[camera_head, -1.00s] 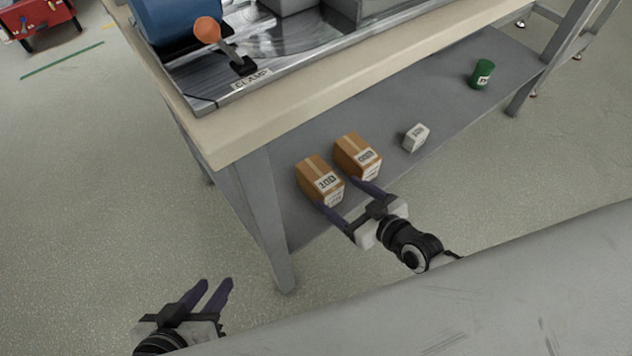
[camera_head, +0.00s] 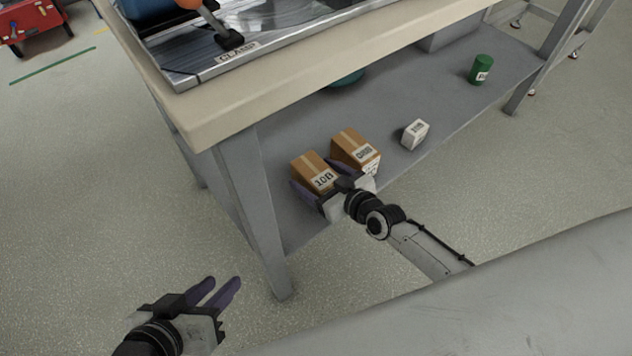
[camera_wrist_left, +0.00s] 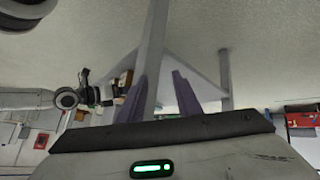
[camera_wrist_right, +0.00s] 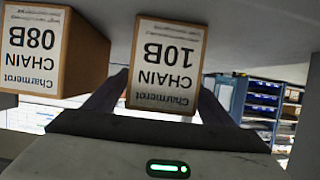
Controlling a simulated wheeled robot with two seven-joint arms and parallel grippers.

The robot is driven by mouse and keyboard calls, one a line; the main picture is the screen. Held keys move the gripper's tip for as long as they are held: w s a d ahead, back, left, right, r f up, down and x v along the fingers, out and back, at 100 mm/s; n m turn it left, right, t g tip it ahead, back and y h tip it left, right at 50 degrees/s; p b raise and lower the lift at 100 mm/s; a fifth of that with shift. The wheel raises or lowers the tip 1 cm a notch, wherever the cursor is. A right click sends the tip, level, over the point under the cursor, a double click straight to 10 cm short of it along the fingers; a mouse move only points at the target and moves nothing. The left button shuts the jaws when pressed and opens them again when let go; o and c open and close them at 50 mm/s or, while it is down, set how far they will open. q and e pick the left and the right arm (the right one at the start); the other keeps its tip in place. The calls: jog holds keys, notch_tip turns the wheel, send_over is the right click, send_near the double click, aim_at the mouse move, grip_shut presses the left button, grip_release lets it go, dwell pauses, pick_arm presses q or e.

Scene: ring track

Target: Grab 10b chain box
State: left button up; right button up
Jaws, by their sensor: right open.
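The 10B chain box (camera_head: 314,172) is a brown carton with a white label, on the grey lower shelf (camera_head: 390,105) of the workbench. In the right wrist view the 10B chain box (camera_wrist_right: 164,66) appears upside down, between the two fingers. My right gripper (camera_head: 312,177) is open, with a finger on either side of the box; I cannot tell whether they touch it. The similar 08B chain box (camera_head: 355,150) stands just to its right, also seen in the right wrist view (camera_wrist_right: 50,48). My left gripper (camera_head: 222,288) is open and empty over the floor.
A small white box (camera_head: 414,134) and a green can (camera_head: 481,69) stand further right on the shelf. The bench leg (camera_head: 255,215) rises left of the boxes, and the bench top (camera_head: 270,100) overhangs the shelf.

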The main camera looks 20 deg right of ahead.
jog(key=shift+c, duration=0.3)
jog(key=c, duration=1.8)
jog(key=shift+w+r, duration=0.1)
jog(key=shift+r, duration=0.2)
jog(key=shift+c, duration=0.5)
